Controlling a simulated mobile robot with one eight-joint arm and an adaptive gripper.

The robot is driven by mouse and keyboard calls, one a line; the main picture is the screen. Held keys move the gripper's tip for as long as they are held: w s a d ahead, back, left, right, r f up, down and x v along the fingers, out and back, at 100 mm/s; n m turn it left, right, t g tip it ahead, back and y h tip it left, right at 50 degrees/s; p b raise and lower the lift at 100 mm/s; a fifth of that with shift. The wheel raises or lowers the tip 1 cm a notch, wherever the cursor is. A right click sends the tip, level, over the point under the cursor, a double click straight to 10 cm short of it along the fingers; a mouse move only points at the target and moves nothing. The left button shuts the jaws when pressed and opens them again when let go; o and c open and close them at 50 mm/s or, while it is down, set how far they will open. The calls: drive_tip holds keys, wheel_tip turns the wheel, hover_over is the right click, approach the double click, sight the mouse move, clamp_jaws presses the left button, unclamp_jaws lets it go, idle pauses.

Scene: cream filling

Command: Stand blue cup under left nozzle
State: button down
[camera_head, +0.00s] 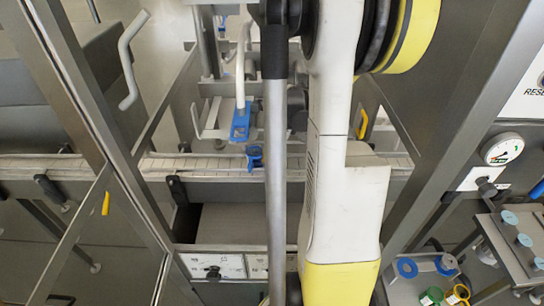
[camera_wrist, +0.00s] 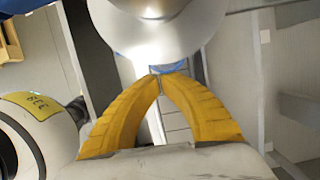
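The blue cup (camera_head: 255,157) is small and stands upright at the slatted belt, just left of my grey arm tube in the head view. In the wrist view a strip of blue (camera_wrist: 170,68) shows right at my fingertips, under a large shiny metal cylinder that looks like a nozzle (camera_wrist: 160,30). My gripper (camera_wrist: 161,78) has two yellow fingers that come together at the tips against this blue part. It looks shut on the cup, though the contact is mostly hidden. In the head view my arm hides the gripper and the nozzles.
The slatted belt (camera_head: 200,163) runs across the machine. A blue bracket (camera_head: 240,122) sits behind the cup. Metal frame posts (camera_head: 85,110) flank the opening. Green and yellow cups (camera_head: 455,295) and a rack with blue discs (camera_head: 524,240) stand at lower right.

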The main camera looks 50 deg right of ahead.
drive_tip(key=shift+w+a, duration=0.85)
drive_tip(key=shift+w, duration=0.3)
drive_tip(key=p+v, duration=0.6)
drive_tip(key=v, duration=0.4)
drive_tip(key=shift+p, duration=0.4)
